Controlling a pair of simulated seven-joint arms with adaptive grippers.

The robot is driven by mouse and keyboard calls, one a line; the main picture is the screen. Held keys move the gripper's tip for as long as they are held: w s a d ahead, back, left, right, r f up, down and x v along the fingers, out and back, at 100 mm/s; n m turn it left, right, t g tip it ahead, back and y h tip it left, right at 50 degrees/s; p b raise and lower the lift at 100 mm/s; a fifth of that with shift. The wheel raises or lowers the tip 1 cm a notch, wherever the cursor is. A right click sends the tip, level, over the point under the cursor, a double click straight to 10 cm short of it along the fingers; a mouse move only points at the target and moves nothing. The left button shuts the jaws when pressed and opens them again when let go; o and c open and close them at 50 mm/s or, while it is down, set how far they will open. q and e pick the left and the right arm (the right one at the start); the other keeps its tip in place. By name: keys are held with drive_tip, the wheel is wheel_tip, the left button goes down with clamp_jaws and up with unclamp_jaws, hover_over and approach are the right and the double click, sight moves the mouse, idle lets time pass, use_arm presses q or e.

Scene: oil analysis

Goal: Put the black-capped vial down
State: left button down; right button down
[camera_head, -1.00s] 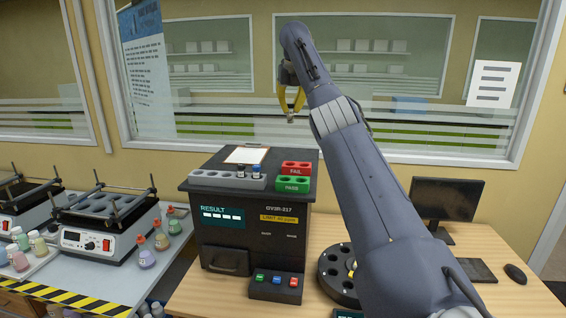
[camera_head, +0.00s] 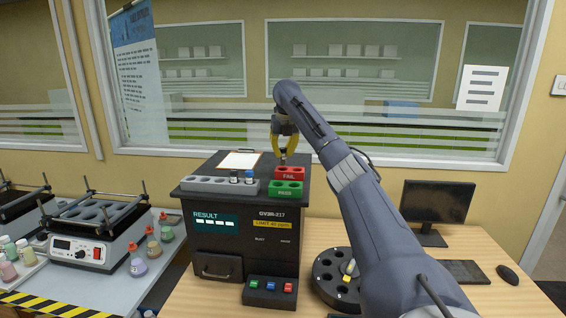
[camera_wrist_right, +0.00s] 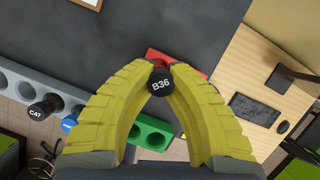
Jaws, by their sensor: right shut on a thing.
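My right gripper (camera_head: 284,153) is shut on a black-capped vial marked B36 (camera_wrist_right: 160,83); its yellow fingers grip it near the cap. In the head view the vial's small lower part (camera_head: 283,160) shows below the fingertips, close over the red FAIL block (camera_head: 291,174). I cannot tell whether it touches the block. In the right wrist view the red block (camera_wrist_right: 154,54) shows behind the cap, partly hidden by the fingers. The green PASS block (camera_head: 287,190) lies just in front of the red one. My left gripper is not in view.
A grey rack (camera_head: 200,184) on the black analyser (camera_head: 245,230) holds a black-capped vial marked C47 (camera_wrist_right: 40,110) and a blue-capped vial (camera_head: 249,177). A clipboard (camera_head: 239,160) lies behind it. A round black carousel (camera_head: 325,280) stands on the table at the right.

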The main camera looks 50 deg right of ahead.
sight(283, 166)
drive_tip(key=shift+f, duration=1.9)
drive_tip(key=shift+f, duration=0.15)
drive_tip(key=c, duration=1.4)
unclamp_jaws()
drive_tip(key=v, duration=1.2)
